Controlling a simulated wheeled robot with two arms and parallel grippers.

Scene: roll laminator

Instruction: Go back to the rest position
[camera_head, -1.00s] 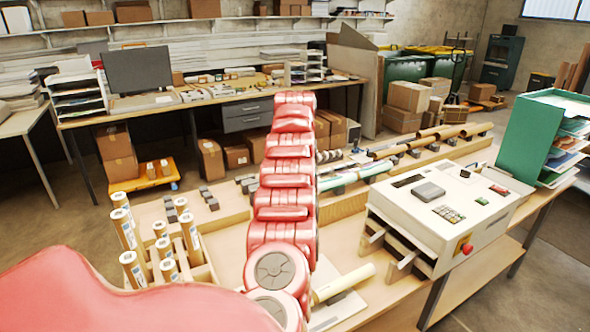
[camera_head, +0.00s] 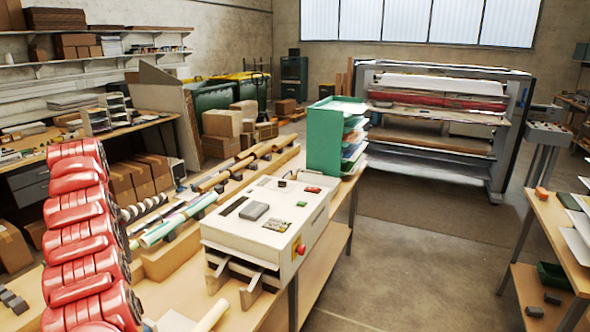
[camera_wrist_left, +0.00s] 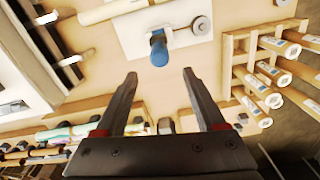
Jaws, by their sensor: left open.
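My left arm (camera_head: 85,235), red and segmented, rises at the left of the head view; its gripper does not show there. In the left wrist view my left gripper (camera_wrist_left: 159,73) is open, with two dark fingers apart and nothing between them. A blue-capped cylinder (camera_wrist_left: 158,48) on a white plate (camera_wrist_left: 140,30) lies beyond the fingertips. My right gripper is in neither view.
A cream control box (camera_head: 268,215) with a red button stands on the wooden bench, before a green paper rack (camera_head: 330,138). A roll laminator (camera_head: 440,120) stands at the back right. A rack of tubes (camera_wrist_left: 265,85) shows in the wrist view. Grey floor (camera_head: 410,270) is clear between benches.

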